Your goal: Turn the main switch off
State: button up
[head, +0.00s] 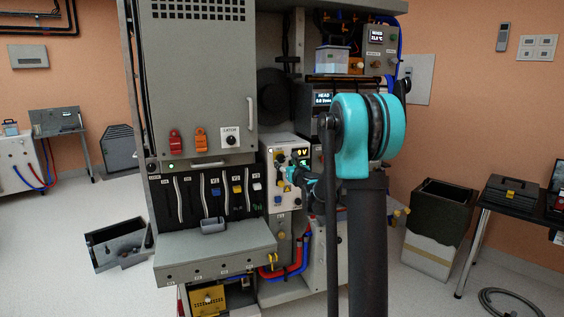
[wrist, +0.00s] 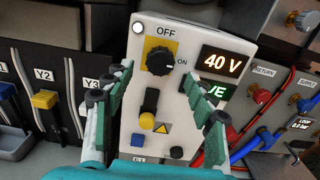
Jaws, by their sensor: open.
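The main switch (wrist: 160,61) is a black rotary knob on a yellow plate, on a light grey panel (wrist: 205,30). "OFF" is printed above it and "ON" to its right. Its pale pointer mark seems to face right, toward ON, but is small. Displays beside it read "40 V" (wrist: 221,62) and, partly covered by a finger, "VE" (wrist: 217,91). My gripper (wrist: 160,78) is open and empty, its fingers on either side below the knob, apparently not touching it. In the head view my gripper (head: 288,170) is at the panel and hides part of it.
Below the knob are a black-and-yellow toggle (wrist: 149,103), a warning triangle (wrist: 162,128) and small buttons. Red RETURN and blue SUPPLY hoses (wrist: 265,125) run at the right. Levers, including yellow Y2 (wrist: 46,99), stand at the left. A grey cabinet (head: 195,80) rises left of the panel.

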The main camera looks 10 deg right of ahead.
aim_at(282, 160)
jog(key=shift+x, duration=2.55)
jog(key=shift+c, duration=0.6)
jog(key=c, duration=1)
jog(key=shift+c, duration=0.2)
